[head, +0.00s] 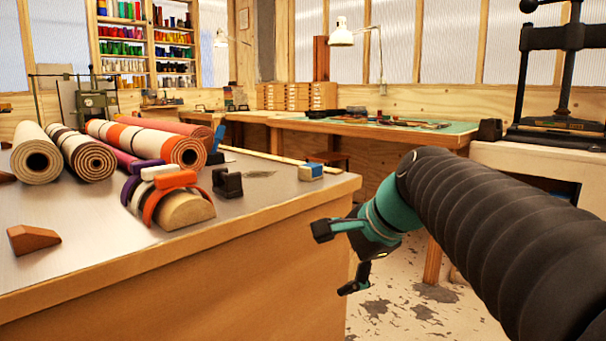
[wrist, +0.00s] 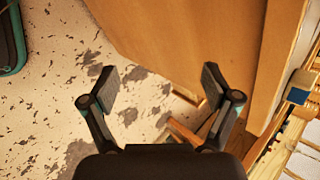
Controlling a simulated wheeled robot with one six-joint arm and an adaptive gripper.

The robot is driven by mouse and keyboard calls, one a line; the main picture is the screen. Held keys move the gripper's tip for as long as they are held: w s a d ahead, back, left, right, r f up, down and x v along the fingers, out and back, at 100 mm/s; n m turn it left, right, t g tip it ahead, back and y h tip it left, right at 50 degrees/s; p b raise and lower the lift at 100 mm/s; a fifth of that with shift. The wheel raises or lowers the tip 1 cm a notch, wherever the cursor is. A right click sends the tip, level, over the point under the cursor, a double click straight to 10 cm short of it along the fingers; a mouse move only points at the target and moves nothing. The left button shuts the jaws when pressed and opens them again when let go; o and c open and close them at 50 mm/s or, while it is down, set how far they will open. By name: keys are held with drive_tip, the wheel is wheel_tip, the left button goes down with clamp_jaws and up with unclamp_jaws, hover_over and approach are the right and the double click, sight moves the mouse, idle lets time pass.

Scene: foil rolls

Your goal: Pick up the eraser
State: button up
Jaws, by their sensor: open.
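The eraser (head: 311,171) looks like a small block, blue on one part and cream on the other. It lies on the tabletop near the right corner in the head view. In the wrist view a blue and cream block (wrist: 298,95), seemingly the same eraser, shows at the right edge. My gripper (head: 338,260) is open and empty, beyond the table's right end and, in the picture, lower than the eraser. In the wrist view my gripper (wrist: 158,82) has its fingers spread over the floor and the table's side, apart from the eraser.
The worktable (head: 275,205) also holds foil rolls (head: 150,143), a half-round wooden block (head: 186,210) with coloured strips, a black tape holder (head: 227,183) and a brown wedge (head: 33,239). The table's edge lies close to my gripper. The paint-flecked floor (head: 385,310) looks clear.

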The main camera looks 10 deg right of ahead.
drive_tip(key=w+d+r+m+t+y, duration=0.1)
drive_tip(key=w+d+r+m+y, duration=0.15)
drive_tip(key=w+r+m, duration=0.45)
drive_tip(key=m+t+y, duration=0.2)
drive_tip(key=m+t, duration=0.1)
drive_tip(key=m, duration=0.3)
approach(310, 165)
drive_tip(key=b+x, duration=0.1)
drive_tip(key=x, duration=0.3)
drive_tip(key=shift+w+r, duration=0.1)
drive_tip(key=shift+w, duration=0.25)
drive_tip(key=shift+f+x, duration=0.15)
drive_tip(key=shift+x, duration=1.25)
drive_tip(key=shift+f+x, duration=0.1)
drive_tip(key=shift+x, duration=1.3)
drive_tip(key=shift+s, duration=0.15)
drive_tip(key=c, duration=1.3)
drive_tip(key=shift+r, duration=0.15)
